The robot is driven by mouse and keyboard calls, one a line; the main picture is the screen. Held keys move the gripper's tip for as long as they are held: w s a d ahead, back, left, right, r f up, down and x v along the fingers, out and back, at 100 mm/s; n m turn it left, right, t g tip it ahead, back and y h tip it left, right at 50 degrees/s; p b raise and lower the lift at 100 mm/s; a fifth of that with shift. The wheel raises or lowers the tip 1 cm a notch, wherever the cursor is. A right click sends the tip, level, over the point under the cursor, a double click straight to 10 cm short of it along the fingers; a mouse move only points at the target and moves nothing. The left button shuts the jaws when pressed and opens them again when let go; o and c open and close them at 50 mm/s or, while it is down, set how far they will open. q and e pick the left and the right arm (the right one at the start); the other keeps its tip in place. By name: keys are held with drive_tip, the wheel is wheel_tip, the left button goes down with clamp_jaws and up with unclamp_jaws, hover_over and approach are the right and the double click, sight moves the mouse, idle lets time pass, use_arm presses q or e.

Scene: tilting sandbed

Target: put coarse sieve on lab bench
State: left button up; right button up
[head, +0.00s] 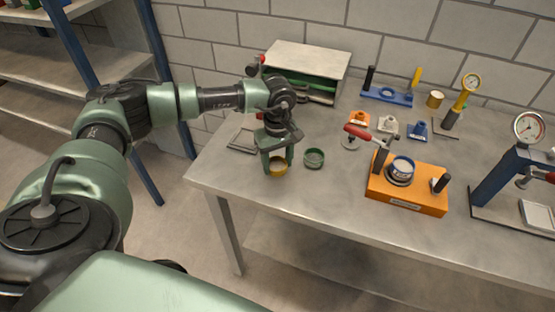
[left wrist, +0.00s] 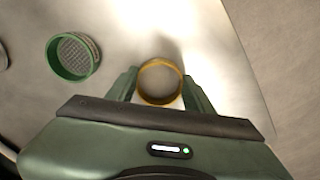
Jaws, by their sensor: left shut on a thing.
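A yellow ring-shaped sieve (head: 279,171) is between the fingers of my left gripper (head: 278,162), which points down at the left front of the lab bench (head: 330,205). In the left wrist view the yellow sieve (left wrist: 147,75) shows as a round rim between the two green fingers, and my left gripper (left wrist: 163,92) is shut on it. It is at or just above the bench top; I cannot tell if it touches. A green sieve (head: 314,158) with mesh stands on the bench just right of it and also shows in the left wrist view (left wrist: 73,56). My right gripper is out of view.
An orange base (head: 408,199) with a red-handled clamp stands right of the sieves. A green-fronted box (head: 305,65) is at the back. Small blocks, a blue stand (head: 387,95) and a gauge device (head: 528,128) are farther right. The bench's front edge is close to my gripper.

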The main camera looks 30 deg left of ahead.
sight(278, 169)
use_arm(q)
drive_tip(key=shift+d, duration=0.1)
drive_tip(key=shift+f+b, duration=0.25)
drive_tip(key=shift+b, duration=0.05)
drive_tip(key=o, duration=1.4)
drive_tip(key=shift+c, duration=0.2)
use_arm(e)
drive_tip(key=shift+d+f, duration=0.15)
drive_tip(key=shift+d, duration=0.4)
use_arm(q)
drive_tip(key=shift+r, duration=0.1)
drive_tip(key=shift+r+p, duration=0.2)
drive_tip(key=shift+p, duration=0.1)
drive_tip(key=shift+r, duration=0.2)
wheel_tip(278, 169, up, 12)
drive_tip(key=b, duration=0.4)
drive_tip(key=shift+f, duration=0.2)
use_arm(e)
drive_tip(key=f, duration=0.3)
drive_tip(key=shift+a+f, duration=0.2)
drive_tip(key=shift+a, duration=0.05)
